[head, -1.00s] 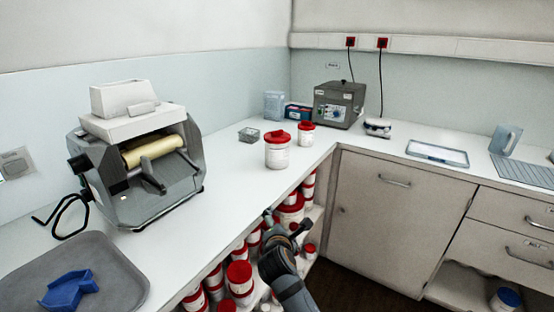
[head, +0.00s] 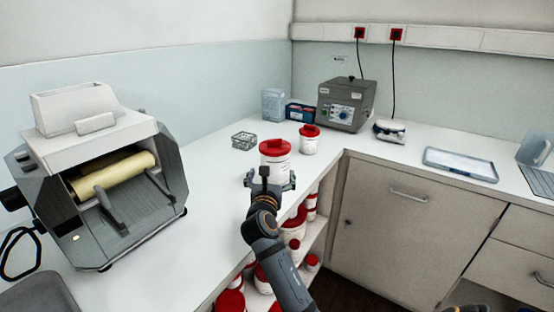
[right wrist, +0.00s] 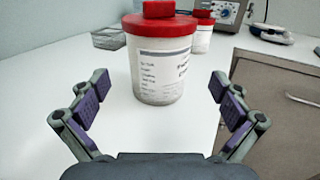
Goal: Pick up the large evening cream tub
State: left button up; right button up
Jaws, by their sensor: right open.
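A large white tub with a red lid (head: 276,149) stands upright on the white counter. Its printed label faces me in the right wrist view (right wrist: 160,65), but I cannot read the words. A smaller tub of the same kind (head: 309,139) stands behind it to the right. My right gripper (head: 269,180) is open and empty just in front of the large tub. In the right wrist view its two fingers (right wrist: 164,100) are spread to either side of the tub, which stands a little beyond them, apart from both. My left gripper is not in view.
A roller mill (head: 97,180) stands at the left. A wire basket (head: 244,140) and a grey device (head: 345,104) are behind the tubs. Several red-lidded tubs (head: 292,228) fill the shelf below the counter edge. Bare counter (head: 215,190) lies left of the gripper.

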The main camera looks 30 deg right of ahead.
aim_at(274, 164)
jog(key=shift+w+d, duration=0.1)
jog(key=shift+w, duration=0.05)
jog(key=shift+w+d+r, duration=0.2)
jog(key=shift+w+d, duration=0.2)
jog(key=shift+w, duration=0.1)
jog(key=shift+w+d+r, duration=0.15)
jog(key=shift+w+d, duration=0.2)
jog(key=shift+w, duration=0.1)
jog(key=shift+w+d+f, duration=0.3)
jog(key=shift+w+d, duration=0.45)
jog(key=shift+w, duration=0.1)
jog(key=shift+x, duration=0.85)
jog(key=x, duration=0.2)
jog(key=shift+w+d+f, duration=0.2)
jog(key=shift+w, duration=0.15)
jog(key=shift+w+d+f, duration=0.1)
jog(key=shift+w+d, duration=0.15)
jog(key=shift+w, duration=0.05)
jog(key=shift+s+a, duration=0.1)
jog(key=shift+c, duration=0.5)
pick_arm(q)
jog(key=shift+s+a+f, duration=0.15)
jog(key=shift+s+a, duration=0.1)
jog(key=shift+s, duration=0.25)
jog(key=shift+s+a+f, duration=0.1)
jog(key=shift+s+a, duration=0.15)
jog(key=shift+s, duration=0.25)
pick_arm(e)
jog(key=c, duration=0.7)
